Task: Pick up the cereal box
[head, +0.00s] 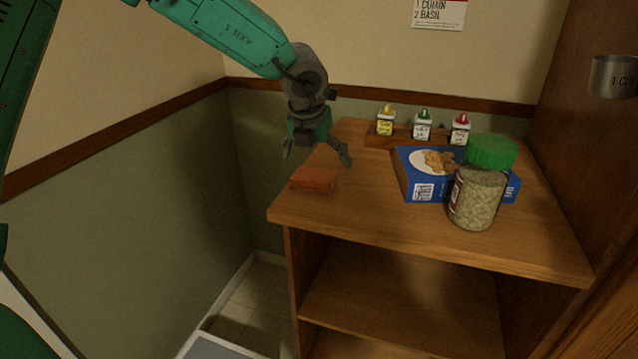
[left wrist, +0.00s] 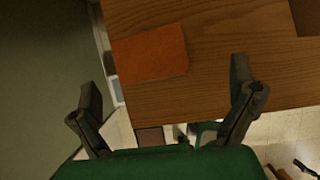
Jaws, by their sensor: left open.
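The blue cereal box (head: 419,186) lies flat on the wooden counter, with a pale oval picture of food on its top face. A jar stands in front of its right part and hides some of it. My left gripper (head: 318,160) is open and empty, above the left part of the counter and to the left of the box. In the left wrist view its two fingers (left wrist: 165,100) are spread apart with nothing between them. The cereal box does not show in the left wrist view. My right gripper is in neither view.
A reddish-brown block (head: 313,179) lies at the counter's left edge, below my left gripper; it also shows in the left wrist view (left wrist: 150,54). A green-lidded jar (head: 476,199) stands by the box. Three small bottles (head: 422,127) stand in a wooden rack (head: 377,140) behind.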

